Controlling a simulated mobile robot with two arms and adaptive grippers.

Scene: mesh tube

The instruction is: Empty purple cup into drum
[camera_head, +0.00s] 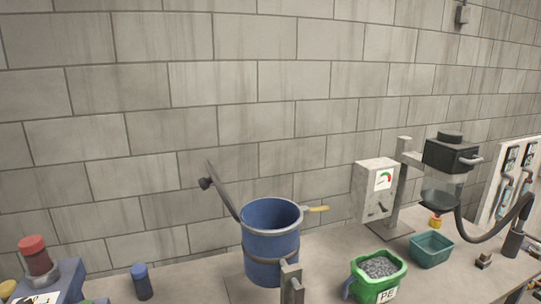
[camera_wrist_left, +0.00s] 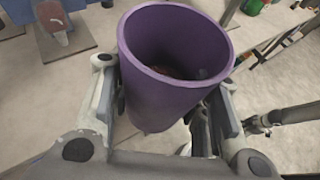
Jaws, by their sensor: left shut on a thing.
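The purple cup (camera_wrist_left: 170,75) fills the middle of the left wrist view, its open mouth facing the camera. A little dark reddish material (camera_wrist_left: 185,72) shows deep inside, though its amount is unclear. My left gripper (camera_wrist_left: 165,110) is shut on the cup, with a finger at each side of its wall. The cup and this gripper do not show in the head view. The blue drum (camera_head: 268,250) stands on the bench in the head view, with its top open. My right gripper is not in view.
A yellow-handled item (camera_head: 316,208) sticks out at the drum's right rim. A green tub (camera_head: 396,278) of grey granules and a teal bin (camera_head: 431,249) stand to the right. A grey gauge box (camera_head: 375,190) is behind them. A blue-capped bottle (camera_head: 141,282) stands left of the drum.

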